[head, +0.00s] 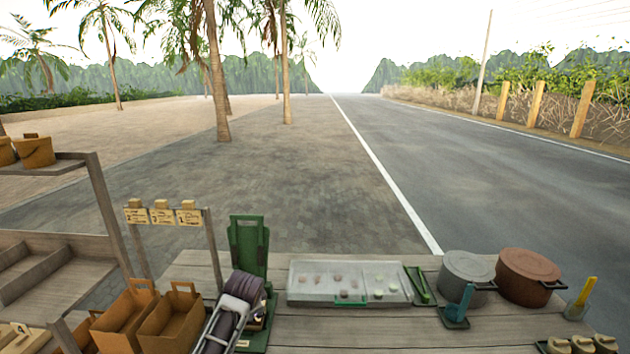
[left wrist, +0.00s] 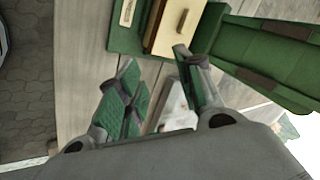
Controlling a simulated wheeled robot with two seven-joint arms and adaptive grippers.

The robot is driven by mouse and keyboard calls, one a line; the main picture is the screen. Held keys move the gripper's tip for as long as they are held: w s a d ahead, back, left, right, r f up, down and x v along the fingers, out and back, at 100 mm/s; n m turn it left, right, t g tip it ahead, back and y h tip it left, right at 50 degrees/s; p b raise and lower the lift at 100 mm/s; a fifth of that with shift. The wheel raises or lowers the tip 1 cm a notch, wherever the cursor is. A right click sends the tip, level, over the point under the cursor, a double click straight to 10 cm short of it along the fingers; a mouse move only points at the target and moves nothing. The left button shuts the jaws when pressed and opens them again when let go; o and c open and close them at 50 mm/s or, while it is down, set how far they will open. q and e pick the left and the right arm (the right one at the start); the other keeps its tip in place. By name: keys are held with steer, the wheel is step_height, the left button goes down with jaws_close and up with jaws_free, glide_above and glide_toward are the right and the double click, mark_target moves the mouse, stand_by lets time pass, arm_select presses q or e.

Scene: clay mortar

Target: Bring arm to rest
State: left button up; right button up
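My left gripper (left wrist: 156,68) is in the left wrist view. Its two green-padded fingers stand apart, with nothing between them and the grey planks of the table (left wrist: 80,60) behind. In the head view my left arm reaches in at the bottom, left of centre, beside a tall green stand (head: 248,243); the fingers there are too small and covered to make out. In the left wrist view a pale wooden block (left wrist: 177,27) in a green holder (left wrist: 125,42) lies just beyond the fingertips, apart from them. My right gripper is in neither view.
A clear tray (head: 315,297) with small pieces, a green tool (head: 420,285), a grey pot (head: 466,268) and a brown pot (head: 527,270) stand right of my arm. Brown boxes (head: 172,318) stand close on its left. A sign rack (head: 163,216) rises behind them.

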arm_select(q)
steer(key=s+a+f+n+g+h, duration=0.1)
steer(key=s+f+n, duration=0.15)
steer(key=s, duration=0.85)
steer(key=s+a+f+n+g, duration=0.1)
steer(key=s+n, duration=0.2)
steer(key=s, duration=0.9)
steer(key=s+a+f+n+g+h, duration=0.1)
steer(key=s+f+n, duration=0.15)
steer(key=s, duration=0.85)
step_height(320, 180, down, 33)
steer(key=s+g, duration=0.1)
steer(key=s, duration=0.2)
steer(key=s+a+f, duration=0.2)
steer(key=s+f, duration=0.7)
steer(key=s, duration=0.2)
steer(key=s+a+f+g, duration=0.1)
steer(key=s+a+f, duration=0.1)
steer(key=s+f, duration=0.8)
steer(key=shift+s+f, duration=0.25)
steer(key=shift+s, duration=0.15)
